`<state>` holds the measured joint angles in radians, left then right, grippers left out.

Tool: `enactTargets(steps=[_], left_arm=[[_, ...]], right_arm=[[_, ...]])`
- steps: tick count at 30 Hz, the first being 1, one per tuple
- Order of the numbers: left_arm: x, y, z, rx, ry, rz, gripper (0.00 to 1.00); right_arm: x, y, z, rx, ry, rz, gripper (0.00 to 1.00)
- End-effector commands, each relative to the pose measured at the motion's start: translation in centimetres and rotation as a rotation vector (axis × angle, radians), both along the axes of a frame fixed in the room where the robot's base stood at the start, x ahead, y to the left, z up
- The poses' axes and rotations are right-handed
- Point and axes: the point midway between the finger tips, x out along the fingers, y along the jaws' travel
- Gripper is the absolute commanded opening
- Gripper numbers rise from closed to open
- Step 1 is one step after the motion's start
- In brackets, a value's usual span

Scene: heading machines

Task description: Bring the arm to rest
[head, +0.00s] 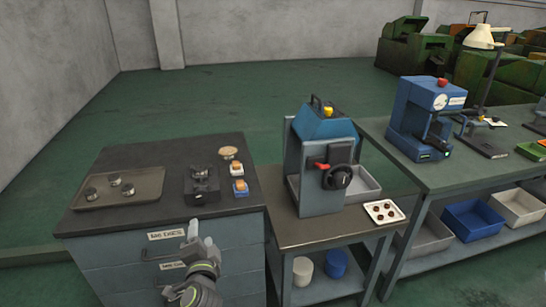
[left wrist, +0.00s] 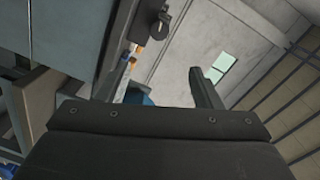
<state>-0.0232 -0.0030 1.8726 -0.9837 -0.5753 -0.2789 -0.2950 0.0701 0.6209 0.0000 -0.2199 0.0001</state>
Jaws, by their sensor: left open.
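My left gripper (head: 201,238) is in front of the dark-topped drawer cabinet (head: 120,228), near its right front edge. Its fingers point up and stand apart, with nothing seen between them. In the left wrist view the dark gripper body fills the bottom and one finger (left wrist: 205,88) sticks up right of the middle. My right gripper is in neither view.
On the cabinet are a tray (head: 148,195) with several metal parts, a dark block (head: 202,186) and small blue-and-orange items (head: 239,187). A blue-grey machine (head: 320,155) stands to the right, beside a white tray (head: 384,211). Green floor (head: 230,95) behind is clear.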

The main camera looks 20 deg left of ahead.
Motion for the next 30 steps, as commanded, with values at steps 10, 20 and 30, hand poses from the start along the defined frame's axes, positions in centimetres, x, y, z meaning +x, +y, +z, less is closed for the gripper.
enactTargets(steps=[10, 20, 30], left_arm=[[-2.2, -0.7, -14.7, -0.216, 0.242, -0.051, 0.59], [-15.7, -1.5, -36.1, -0.640, 0.592, 0.057, 0.59], [-37.0, -1.6, -48.5, -1.006, 0.827, 0.404, 0.59]], right_arm=[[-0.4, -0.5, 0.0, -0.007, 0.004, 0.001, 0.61], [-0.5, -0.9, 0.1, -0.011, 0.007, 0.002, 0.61], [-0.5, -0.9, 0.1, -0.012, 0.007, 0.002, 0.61]])
